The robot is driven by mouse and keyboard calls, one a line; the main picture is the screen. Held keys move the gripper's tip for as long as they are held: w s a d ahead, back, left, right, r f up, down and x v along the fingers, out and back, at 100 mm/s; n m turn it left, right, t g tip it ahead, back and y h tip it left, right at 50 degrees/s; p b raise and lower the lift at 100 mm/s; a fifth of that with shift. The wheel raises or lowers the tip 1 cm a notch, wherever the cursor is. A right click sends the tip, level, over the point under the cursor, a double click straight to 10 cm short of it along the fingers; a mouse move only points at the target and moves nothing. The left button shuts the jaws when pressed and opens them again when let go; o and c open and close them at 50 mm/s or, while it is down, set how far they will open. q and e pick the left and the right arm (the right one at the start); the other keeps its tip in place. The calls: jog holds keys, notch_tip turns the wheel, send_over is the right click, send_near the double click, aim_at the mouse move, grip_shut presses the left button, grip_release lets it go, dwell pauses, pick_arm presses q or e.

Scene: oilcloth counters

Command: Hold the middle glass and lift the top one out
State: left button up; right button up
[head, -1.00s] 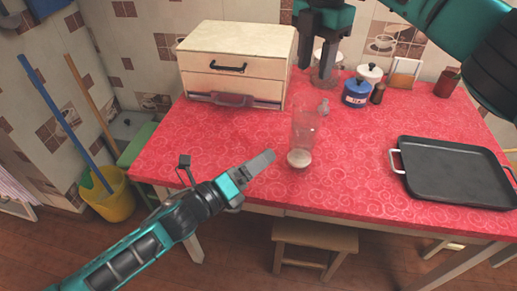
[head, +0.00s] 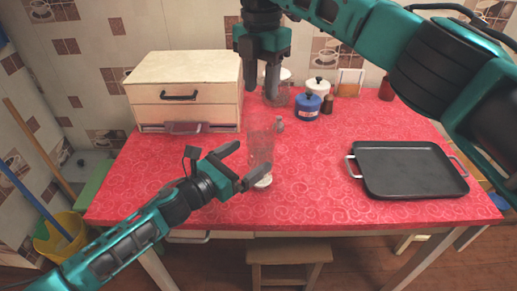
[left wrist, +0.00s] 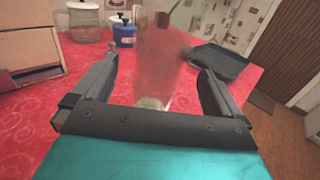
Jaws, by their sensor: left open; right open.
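A tall stack of clear nested glasses (head: 261,148) stands upright on the red counter (head: 320,190), with a pale base. It also shows in the left wrist view (left wrist: 162,60). The single glasses are hard to tell apart. My left gripper (head: 253,160) is open and low at the stack. In the left wrist view the stack shows between its two fingers (left wrist: 158,68), with no clear contact; one finger covers part of it in the head view. My right gripper (head: 261,90) is open, points down and is empty, above the stack in the picture.
A wooden drawer box (head: 190,95) stands at the back left. A black griddle tray (head: 405,170) lies at the right. The counter's front left is clear.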

aim_at(251, 154)
pick_arm(q)
jog(key=shift+x, duration=2.6)
jog(key=shift+c, duration=0.3)
jog(key=c, duration=1.1)
pick_arm(e)
jog(key=shift+o, duration=0.3)
